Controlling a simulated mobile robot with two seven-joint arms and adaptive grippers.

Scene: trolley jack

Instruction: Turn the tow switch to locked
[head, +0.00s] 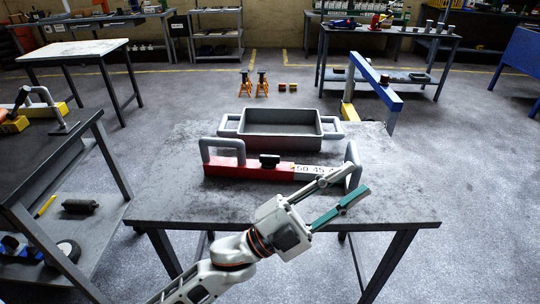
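A long red and grey bar-shaped device (235,170) lies across the table, with a grey loop handle at its left end. A small black block or knob (269,160) sits on its top near the middle, and a number scale shows to the right of it. A grey upright handle (353,163) stands at the right end, partly behind my gripper. I cannot tell which part is the tow switch or how it is set. My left gripper (358,178) is open and empty, its fingers spread near that right handle. Contact is unclear. My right gripper is out of view.
A grey tray (270,142) with side handles stands behind the device. The table (190,205) is bare at the front left. A dark workbench (45,150) is at the left. Orange stands (262,85) and a blue-armed piece of equipment (375,83) are beyond the table.

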